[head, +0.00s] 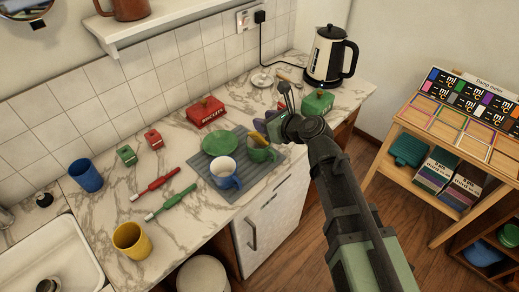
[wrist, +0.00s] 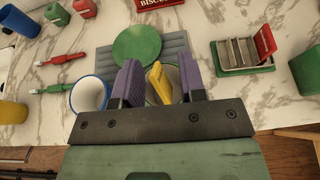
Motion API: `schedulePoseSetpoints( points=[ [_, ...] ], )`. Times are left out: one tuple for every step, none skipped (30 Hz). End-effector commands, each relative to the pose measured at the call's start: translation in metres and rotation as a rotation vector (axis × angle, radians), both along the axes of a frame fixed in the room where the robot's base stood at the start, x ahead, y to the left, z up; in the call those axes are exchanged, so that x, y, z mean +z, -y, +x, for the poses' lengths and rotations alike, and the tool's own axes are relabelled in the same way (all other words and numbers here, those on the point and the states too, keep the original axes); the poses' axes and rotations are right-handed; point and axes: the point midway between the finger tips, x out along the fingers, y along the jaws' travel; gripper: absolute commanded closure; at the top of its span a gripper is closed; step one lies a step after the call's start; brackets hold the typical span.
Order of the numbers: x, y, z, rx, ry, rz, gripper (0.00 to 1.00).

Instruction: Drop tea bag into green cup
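The green cup (head: 262,155) stands on the grey mat beside the blue cup (head: 225,171); in the wrist view, the green cup (wrist: 174,72) is mostly hidden behind my gripper. My gripper (wrist: 160,75) is over the green cup, its two purple fingers spread apart. A yellow flat piece (wrist: 157,84), apparently the tea bag, stands tilted between the fingers with gaps on both sides. In the head view the yellow piece (head: 258,137) shows at the cup's mouth. Whether it rests in the cup is hard to tell.
A green plate (head: 219,142) lies behind the cups on the mat (head: 246,188). An open compartment box with a red lid (wrist: 265,40) is to the right. A green canister (head: 318,103) and a kettle (head: 330,55) stand farther right. A yellow cup (head: 131,241) is at the counter front.

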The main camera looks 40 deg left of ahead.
Motion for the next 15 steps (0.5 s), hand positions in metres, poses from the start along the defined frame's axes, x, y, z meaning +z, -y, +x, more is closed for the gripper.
schedulePoseSetpoints(
  points=[
    [0.006, 0.009, -0.002, -0.002, 0.001, 0.000, 0.62],
    [0.009, 0.014, -0.004, -0.002, 0.001, 0.000, 0.62],
    [0.014, 0.023, -0.006, -0.001, 0.000, 0.000, 0.62],
    [0.017, 0.030, -0.007, -0.003, -0.001, 0.000, 0.62],
    [0.021, 0.038, -0.008, -0.004, -0.001, 0.000, 0.62],
    [0.025, 0.047, -0.010, -0.002, 0.000, 0.000, 0.62],
    [0.028, 0.054, -0.012, -0.002, 0.000, 0.000, 0.62],
    [0.031, 0.061, -0.012, -0.004, -0.001, 0.000, 0.62],
    [0.034, 0.069, -0.014, -0.002, 0.000, 0.000, 0.62],
    [0.036, 0.075, -0.015, -0.002, 0.000, 0.000, 0.62],
    [0.038, 0.080, -0.015, -0.002, 0.000, 0.000, 0.62],
    [0.039, 0.085, -0.016, -0.001, -0.001, 0.000, 0.62],
    [0.040, 0.088, -0.016, -0.001, -0.001, 0.000, 0.62],
    [0.040, 0.090, -0.017, -0.001, -0.001, 0.000, 0.62],
    [0.041, 0.092, -0.017, -0.001, -0.001, 0.000, 0.62]
  ],
)
